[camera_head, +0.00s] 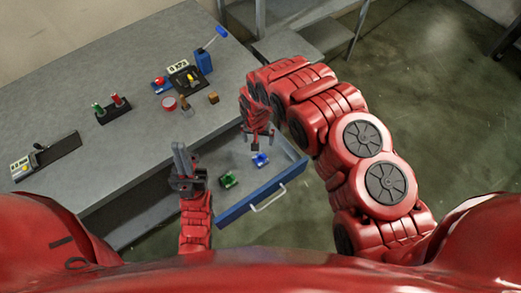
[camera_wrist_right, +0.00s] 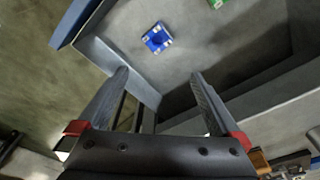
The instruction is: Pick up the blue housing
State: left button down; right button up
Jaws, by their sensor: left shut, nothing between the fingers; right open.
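The blue housing (camera_head: 261,160) lies in the open drawer, near its right part. It also shows in the right wrist view (camera_wrist_right: 157,38) as a small blue block with pale metal ends, beyond my fingertips. My right gripper (camera_wrist_right: 160,76) is open and empty, above the drawer and apart from the housing. In the head view my right gripper (camera_head: 262,138) is small and close to the blue housing. My left gripper (camera_head: 181,153) points up beside the drawer's left side, shut and empty.
A green part (camera_head: 228,181) lies in the drawer left of the blue one. The drawer front (camera_head: 262,197) is blue with a pale handle.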

jog(key=f+b, duration=0.3)
jog(key=f, duration=0.2)
jog(key=f+b, duration=0.2)
jog(key=f, duration=0.2)
jog(key=shift+w+d+f+b, duration=0.2)
jog(key=shift+f+b, duration=0.15)
jog(key=shift+b, duration=0.05)
jog(key=shift+f, duration=0.65)
jog(key=shift+w+f, duration=0.15)
jog(key=shift+f, duration=0.15)
jog(key=shift+d+f+p, duration=0.1)
jog(key=shift+f+p, duration=0.5)
notch_tip(320, 180, down, 2)
jog(key=shift+d, duration=0.15)
jog(key=shift+w+f+b, duration=0.1)
jog(key=shift+f+b, duration=0.5)
jog(key=shift+f, duration=0.45)
